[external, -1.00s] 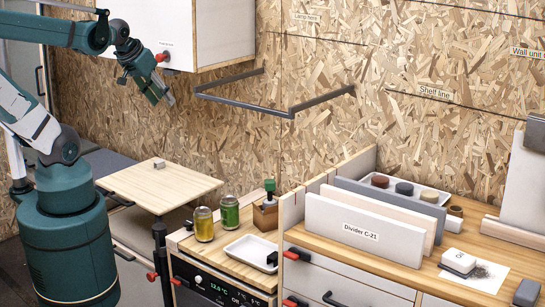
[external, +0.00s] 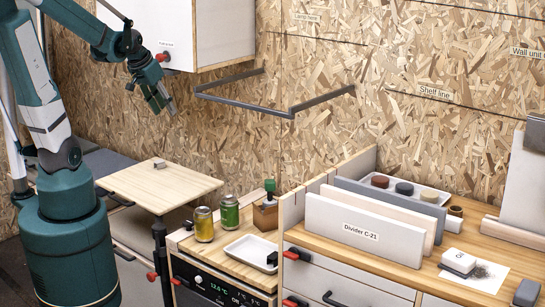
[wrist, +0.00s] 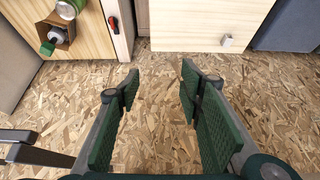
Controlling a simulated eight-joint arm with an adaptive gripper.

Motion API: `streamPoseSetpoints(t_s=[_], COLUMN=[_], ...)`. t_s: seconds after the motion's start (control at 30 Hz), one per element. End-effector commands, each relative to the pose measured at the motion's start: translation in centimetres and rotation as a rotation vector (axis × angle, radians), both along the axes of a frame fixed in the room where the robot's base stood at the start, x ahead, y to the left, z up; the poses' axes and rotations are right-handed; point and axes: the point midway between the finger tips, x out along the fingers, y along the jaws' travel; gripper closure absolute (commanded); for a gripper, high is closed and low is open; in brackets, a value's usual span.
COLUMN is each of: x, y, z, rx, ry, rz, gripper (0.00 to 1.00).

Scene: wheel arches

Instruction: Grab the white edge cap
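My gripper (external: 163,103) hangs in front of the chipboard wall, high above and apart from the surfaces. In the wrist view my gripper (wrist: 160,84) is open, with nothing between its green finger pads. A small pale grey-white piece (external: 160,163) lies on the wooden table board near its back edge; it also shows in the wrist view (wrist: 227,41), beyond the fingers and right of them. It may be the white edge cap, but no label shows. A white block with a dark base (external: 458,261) sits on the right counter.
A grey rail frame (external: 290,112) juts from the wall right of my gripper. A white wall cabinet (external: 205,35) hangs above. Two jars (external: 204,225), a white tray (external: 250,250) and upright dividers (external: 365,229) stand right of the table board (external: 165,187). Most of that board is bare.

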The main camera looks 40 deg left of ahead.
Motion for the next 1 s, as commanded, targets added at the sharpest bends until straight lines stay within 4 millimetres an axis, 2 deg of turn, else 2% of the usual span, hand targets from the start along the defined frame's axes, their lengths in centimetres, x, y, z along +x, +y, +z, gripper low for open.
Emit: streamPoseSetpoints(t_s=[0.47,1.0], x=[2.9,6.0], y=[5.3,13.1], z=[-4.6,-11.3], rx=[-0.007,-0.010], ry=[0.039,0.077], rz=[-0.005,-0.029], gripper=[0.63,0.63])
